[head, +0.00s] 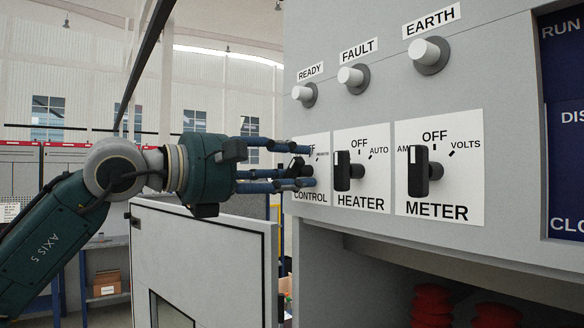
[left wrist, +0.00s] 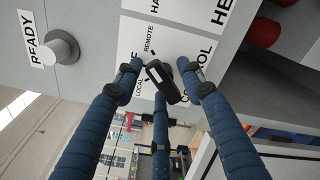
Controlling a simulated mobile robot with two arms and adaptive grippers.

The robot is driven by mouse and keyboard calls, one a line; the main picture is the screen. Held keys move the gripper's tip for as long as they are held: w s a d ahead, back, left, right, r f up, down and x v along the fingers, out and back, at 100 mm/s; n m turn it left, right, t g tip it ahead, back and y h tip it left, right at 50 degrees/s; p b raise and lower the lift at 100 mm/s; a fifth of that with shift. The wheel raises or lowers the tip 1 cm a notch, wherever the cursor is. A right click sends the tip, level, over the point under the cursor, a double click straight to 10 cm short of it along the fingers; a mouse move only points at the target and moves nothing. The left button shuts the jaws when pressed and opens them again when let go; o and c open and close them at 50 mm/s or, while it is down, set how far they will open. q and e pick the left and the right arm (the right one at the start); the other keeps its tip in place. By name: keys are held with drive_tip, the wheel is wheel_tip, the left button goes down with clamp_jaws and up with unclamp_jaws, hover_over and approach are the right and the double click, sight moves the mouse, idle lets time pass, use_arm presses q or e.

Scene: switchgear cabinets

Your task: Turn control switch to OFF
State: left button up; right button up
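The control switch (left wrist: 172,92) is a black knob with a white stripe, on a white plate (head: 313,142) marked CONTROL. In the left wrist view its plate shows LOCAL, REMOTE and a partly covered OFF label. I cannot tell for sure which label the knob points at. My left gripper (head: 308,165) is at the plate, its blue fingers spread around the knob. In the left wrist view the left gripper (left wrist: 165,70) has two fingers on either side of the knob and a third below, with small gaps at the sides. In the head view the fingers partly hide the switch. My right gripper is not in view.
The heater switch (head: 342,172) and meter switch (head: 418,172) stick out just right of the control switch. READY (head: 304,94), FAULT (head: 352,77) and EARTH (head: 427,53) lamps stand above. An open cabinet door (head: 200,250) hangs below my left arm.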

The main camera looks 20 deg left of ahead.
use_arm(q)
clamp_jaws()
drive_tip(key=n+b, duration=0.2)
drive_tip(key=n, duration=0.1)
drive_tip(key=shift+f+n+b, duration=0.1)
drive_tip(key=shift+n+b, duration=0.2)
drive_tip(key=shift+b, duration=0.1)
drive_tip(key=n+b, duration=0.1)
drive_tip(key=n, duration=0.2)
drive_tip(key=shift+a, duration=0.1)
drive_tip(key=shift+n+b, duration=0.55)
drive_tip(key=shift+n, duration=0.55)
drive_tip(key=shift+r, duration=0.2)
